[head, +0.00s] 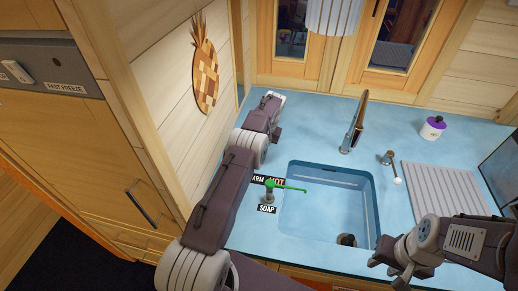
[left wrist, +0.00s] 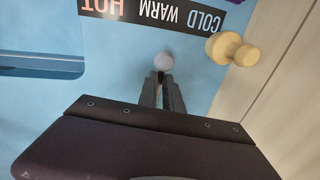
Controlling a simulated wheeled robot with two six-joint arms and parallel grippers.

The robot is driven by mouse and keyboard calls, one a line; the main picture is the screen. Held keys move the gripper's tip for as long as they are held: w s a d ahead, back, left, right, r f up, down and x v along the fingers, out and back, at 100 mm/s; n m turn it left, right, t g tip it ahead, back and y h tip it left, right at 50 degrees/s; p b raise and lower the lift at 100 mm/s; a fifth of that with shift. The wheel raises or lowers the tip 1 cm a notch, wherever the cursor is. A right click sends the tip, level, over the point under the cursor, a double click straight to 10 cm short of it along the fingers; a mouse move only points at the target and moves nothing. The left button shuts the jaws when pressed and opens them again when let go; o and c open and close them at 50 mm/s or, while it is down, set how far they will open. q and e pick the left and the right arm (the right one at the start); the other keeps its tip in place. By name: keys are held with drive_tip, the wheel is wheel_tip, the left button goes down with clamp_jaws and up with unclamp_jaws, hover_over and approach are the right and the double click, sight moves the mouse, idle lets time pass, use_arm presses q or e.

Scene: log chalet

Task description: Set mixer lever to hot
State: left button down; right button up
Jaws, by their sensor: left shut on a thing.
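The pale ball end of the mixer lever (left wrist: 163,61) shows in the left wrist view, beside the word WARM on a dark label strip (left wrist: 150,13). The strip reads COLD, WARM, HOT, upside down there. My left gripper (left wrist: 161,80) is shut on the ball, fingertips at its near side. My right gripper (head: 384,273) is open and empty near the sink's front right corner.
The sink (head: 374,200) is set in a blue counter, with a tap (head: 354,125) behind. A green soap spout (head: 285,187) stands left of it. A small metal lever with a white ball (head: 398,181) stands right, by a ribbed board (head: 450,185). A wooden knob (left wrist: 230,48) is near my left gripper.

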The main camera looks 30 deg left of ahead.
use_arm(q)
drive_tip(key=shift+s+d+f, duration=0.1)
drive_tip(key=shift+s+f, duration=0.2)
drive_tip(key=c, duration=1.5)
unclamp_jaws()
drive_tip(key=shift+s+r, duration=0.1)
drive_tip(key=shift+r, duration=0.1)
drive_tip(key=shift+r, duration=0.3)
wheel_tip(320, 180, up, 8)
drive_tip(key=d+p, duration=0.1)
drive_tip(key=shift+d+r, duration=0.2)
drive_tip(key=shift+d, duration=0.15)
drive_tip(key=shift+w, duration=0.2)
